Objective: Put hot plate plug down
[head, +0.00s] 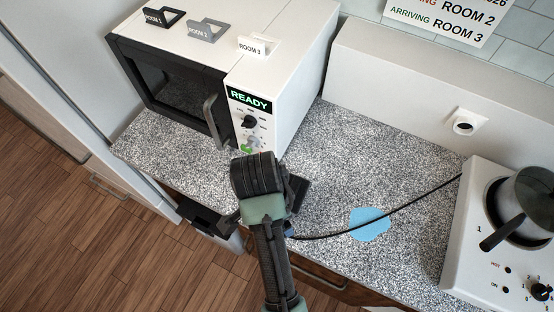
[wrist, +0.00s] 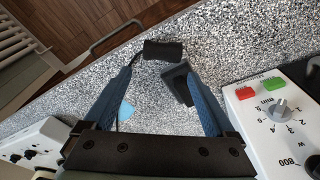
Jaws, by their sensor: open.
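The black hot plate plug (wrist: 163,50) lies on the speckled counter near its front edge, just beyond my fingertips in the wrist view. My gripper (wrist: 160,72) is open, its two blue fingers apart, with nothing held between them. A dark block (wrist: 178,84) stands beside the plug, by the right finger; I cannot tell whether they touch. The black cable (head: 400,205) runs from the white hot plate (head: 480,235) across the counter to under my arm. In the head view my arm hides the plug and most of my gripper.
A white microwave (head: 295,85) stands at the back left, with room tags on top. A light blue patch (head: 370,224) lies on the counter (head: 350,140) near the cable. A wall socket (head: 464,124) and a pot (head: 535,200) on the hot plate are at right.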

